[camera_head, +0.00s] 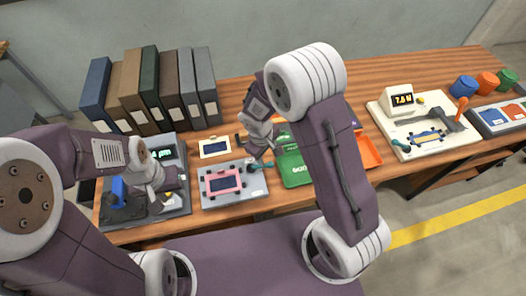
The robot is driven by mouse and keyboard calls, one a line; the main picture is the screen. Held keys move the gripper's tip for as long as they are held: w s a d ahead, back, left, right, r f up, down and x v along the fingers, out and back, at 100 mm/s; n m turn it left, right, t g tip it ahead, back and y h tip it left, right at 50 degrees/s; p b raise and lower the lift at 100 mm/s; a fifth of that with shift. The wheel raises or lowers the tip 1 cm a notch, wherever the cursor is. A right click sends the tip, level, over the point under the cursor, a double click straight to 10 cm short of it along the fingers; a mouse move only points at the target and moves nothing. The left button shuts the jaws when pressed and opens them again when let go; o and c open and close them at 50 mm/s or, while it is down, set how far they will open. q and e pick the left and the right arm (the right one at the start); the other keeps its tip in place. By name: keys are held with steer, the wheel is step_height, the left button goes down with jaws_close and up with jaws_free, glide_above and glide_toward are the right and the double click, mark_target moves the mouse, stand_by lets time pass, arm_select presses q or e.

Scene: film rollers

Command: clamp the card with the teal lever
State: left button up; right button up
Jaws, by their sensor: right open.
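A pink-framed card (223,183) with a dark blue middle lies on a light grey plate (207,202), with small dark pieces at its edges. A teal lever (264,164) shows at the plate's right side, partly covered by my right gripper. My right gripper (258,154) is open and points down at the lever; whether it touches the lever cannot be told. My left gripper (160,206) hangs over the dark grey device at the left, away from the card. Its fingers are too small and covered to read.
A grey device (178,203) with a green display and a blue part (119,188) stands left. Behind are several binders (160,90) and a cream-framed card (215,147). A green pouch (294,172) and orange tray (370,152) lie right, then a cream machine (385,108) and colored pots (465,86).

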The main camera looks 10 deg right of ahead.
mark_target(269, 163)
steer(key=f, duration=0.2)
steer(key=f+b, duration=0.1)
steer(key=f, duration=0.1)
steer(key=d+f, duration=0.1)
steer(key=f, duration=0.2)
steer(key=shift+f, duration=0.1)
steer(key=shift+s+d+f, duration=0.15)
steer(key=shift+d+f, duration=0.05)
steer(key=shift+f, duration=0.4)
arm_select(q)
steer(key=shift+s+d+f, duration=0.25)
steer(key=shift+s+f, duration=0.15)
steer(key=shift+s, duration=0.2)
steer(key=shift+w, duration=0.1)
arm_select(e)
steer(key=c, duration=0.5)
jaws_close()
arm_select(q)
steer(key=shift+a, duration=0.1)
